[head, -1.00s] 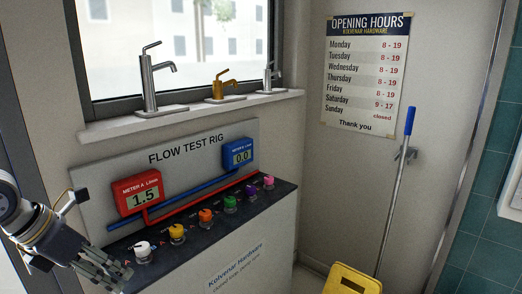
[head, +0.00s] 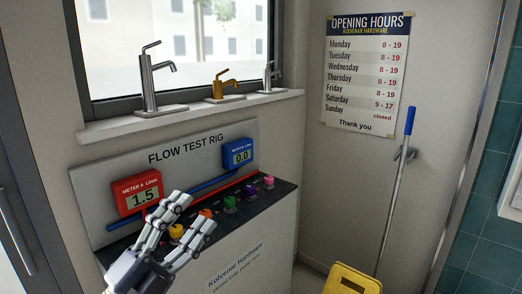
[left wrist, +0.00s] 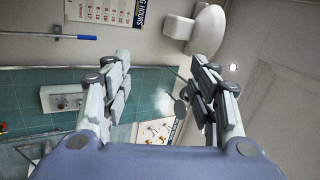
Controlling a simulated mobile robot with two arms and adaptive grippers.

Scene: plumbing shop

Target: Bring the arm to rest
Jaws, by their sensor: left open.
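My left gripper (head: 192,218) is in the lower left of the head view, in front of the flow test rig (head: 262,140). Its fingers are apart and nothing is between them. It covers the white knob and part of the knob row. The yellow knob (head: 176,231) shows between the fingers, and the orange knob is partly hidden. In the left wrist view the two fingers (left wrist: 160,95) stand wide apart with only the distant room between them. My right gripper is in neither view.
The rig carries a red meter (head: 136,194) reading 1.5 and a blue meter (head: 238,154) reading 0.0. Green (head: 230,203), purple (head: 250,191) and pink (head: 269,182) knobs are uncovered. Taps stand on the sill (head: 200,116). A yellow bucket (head: 352,281) and blue-handled mop (head: 398,180) are at right.

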